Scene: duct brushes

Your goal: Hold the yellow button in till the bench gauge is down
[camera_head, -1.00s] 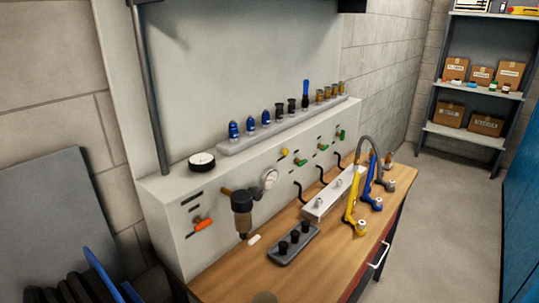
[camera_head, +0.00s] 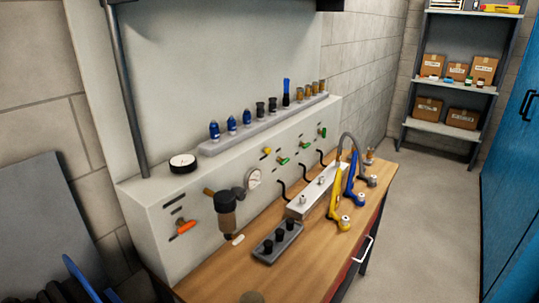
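The yellow button (camera_head: 267,150) is a small round knob on the sloped front of the grey bench panel (camera_head: 150,222), left of a green lever. A white-faced gauge (camera_head: 253,179) sits on the panel front below and left of the button, beside the dark filter bowl (camera_head: 226,213). A second round gauge (camera_head: 183,163) lies on the panel's top ledge at the left. Both dials are too small to read. Neither of my grippers is in view, and nothing touches the button.
The wooden bench top (camera_head: 215,279) holds a dark tray (camera_head: 278,243) with black fittings, a pale manifold block (camera_head: 311,196), and yellow (camera_head: 336,207) and blue (camera_head: 354,177) tools. An orange lever (camera_head: 187,227) is at the panel's left. Open floor (camera_head: 431,195) lies right.

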